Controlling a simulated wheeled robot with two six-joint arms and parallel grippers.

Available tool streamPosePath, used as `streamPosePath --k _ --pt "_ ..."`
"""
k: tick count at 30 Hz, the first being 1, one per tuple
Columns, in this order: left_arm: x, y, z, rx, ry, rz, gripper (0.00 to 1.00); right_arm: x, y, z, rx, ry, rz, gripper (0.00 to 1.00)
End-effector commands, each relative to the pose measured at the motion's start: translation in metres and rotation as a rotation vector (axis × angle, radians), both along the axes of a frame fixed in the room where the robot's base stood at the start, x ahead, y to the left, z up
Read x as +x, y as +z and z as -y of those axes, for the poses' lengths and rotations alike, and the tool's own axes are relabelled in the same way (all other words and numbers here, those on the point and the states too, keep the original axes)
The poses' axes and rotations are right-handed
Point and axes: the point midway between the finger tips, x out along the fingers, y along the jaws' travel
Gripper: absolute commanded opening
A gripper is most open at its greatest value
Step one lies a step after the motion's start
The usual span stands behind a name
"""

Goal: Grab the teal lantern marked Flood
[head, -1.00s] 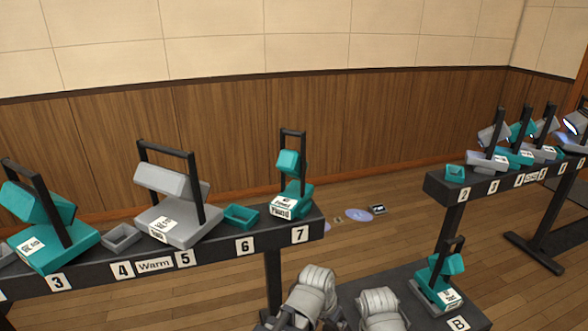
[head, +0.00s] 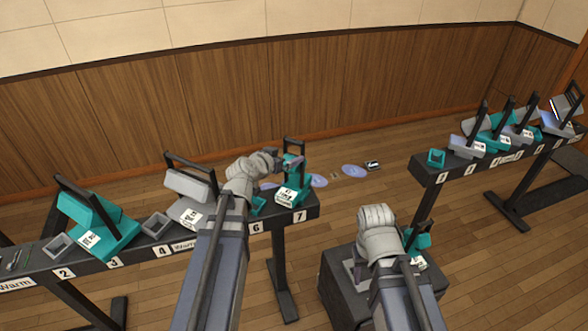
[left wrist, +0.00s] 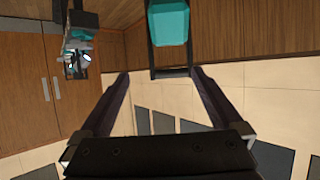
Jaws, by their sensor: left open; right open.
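A teal lantern (head: 291,185) with a black upright handle frame stands at slot 7, the right end of the left rail. Its white label is too small to read surely now. My left gripper (head: 283,160) is open beside the upper part of this lantern and partly covers it. In the left wrist view, the teal lamp head (left wrist: 171,22) and its black frame lie just beyond the open fingertips (left wrist: 160,75), roughly between them. My right gripper (head: 385,225) is over the dark box, near another teal lantern (head: 418,240); its fingers are mostly hidden.
Left along the rail (head: 140,254) stand a grey lantern (head: 190,185), a large teal lantern (head: 95,225) and small trays. My left arm crosses over the rail. Several lanterns stand on the right rail (head: 430,178). The dark box (head: 340,285) is below my right arm.

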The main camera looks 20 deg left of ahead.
Motion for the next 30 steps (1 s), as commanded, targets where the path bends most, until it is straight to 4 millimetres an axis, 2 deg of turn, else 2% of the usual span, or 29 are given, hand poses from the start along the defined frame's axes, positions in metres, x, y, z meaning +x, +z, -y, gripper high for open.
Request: streamPosePath --k 1,7,14,24,30 --pt "0.002 0.013 -0.007 0.002 0.013 0.014 1.0 0.0 0.01 0.0 0.0 0.0 0.0 0.5" --pt "0.004 0.021 -0.017 0.004 0.034 0.038 1.0 0.0 0.014 0.0 0.0 -0.001 0.0 0.5" --pt "0.013 0.015 -0.015 0.004 0.033 0.037 1.0 0.0 0.008 0.0 0.0 0.0 0.0 0.5" --pt "0.062 -0.005 -0.005 0.004 0.031 0.036 1.0 0.0 -0.012 0.0 0.0 0.0 0.0 0.5" --pt "0.067 -0.005 -0.004 0.004 0.033 0.036 1.0 0.0 -0.012 0.0 0.0 0.0 0.0 0.5"
